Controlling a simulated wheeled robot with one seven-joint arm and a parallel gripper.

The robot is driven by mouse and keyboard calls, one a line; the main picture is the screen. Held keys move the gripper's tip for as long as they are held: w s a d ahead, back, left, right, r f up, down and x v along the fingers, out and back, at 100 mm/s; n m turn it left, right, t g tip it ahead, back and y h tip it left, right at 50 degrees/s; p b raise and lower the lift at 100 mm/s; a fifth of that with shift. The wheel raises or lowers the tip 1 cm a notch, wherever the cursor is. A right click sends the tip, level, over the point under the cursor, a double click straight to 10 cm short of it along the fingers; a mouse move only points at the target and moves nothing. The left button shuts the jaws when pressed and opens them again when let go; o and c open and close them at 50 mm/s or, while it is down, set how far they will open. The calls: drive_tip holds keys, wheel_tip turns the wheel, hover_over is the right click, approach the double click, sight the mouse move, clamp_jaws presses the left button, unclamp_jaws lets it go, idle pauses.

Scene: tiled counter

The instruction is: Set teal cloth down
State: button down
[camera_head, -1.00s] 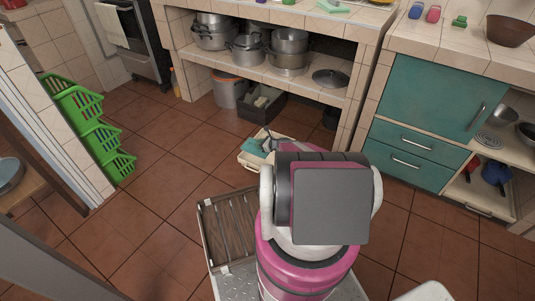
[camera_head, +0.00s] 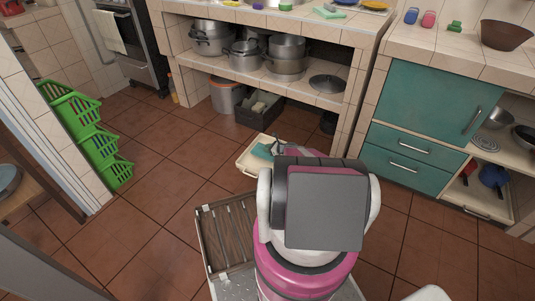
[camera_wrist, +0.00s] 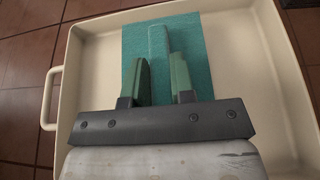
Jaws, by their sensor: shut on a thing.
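The teal cloth (camera_wrist: 206,66) is a flat rectangle inside a cream tray (camera_wrist: 283,75) in the wrist view. A raised strip of cloth stands between the green fingers of my gripper (camera_wrist: 160,70), which is shut on it. The flat part of the cloth appears to lie on or just above the tray floor. In the head view the cloth (camera_head: 264,150) shows at the cream tray (camera_head: 248,166), beyond my arm. My arm hides the fingers and much of the tray there.
A shelf with metal pots (camera_head: 245,53) is beyond the tray. A dark crate (camera_head: 259,110) and a grey bucket (camera_head: 227,97) are below it. Green baskets (camera_head: 98,143) are at left, teal drawers (camera_head: 407,166) at right. Tiled floor (camera_head: 150,200) is clear at left.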

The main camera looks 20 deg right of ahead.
drive_tip(key=shift+f, duration=1.8)
drive_tip(key=shift+f, duration=0.2)
drive_tip(key=c, duration=1)
unclamp_jaws()
drive_tip(key=shift+r, duration=0.1)
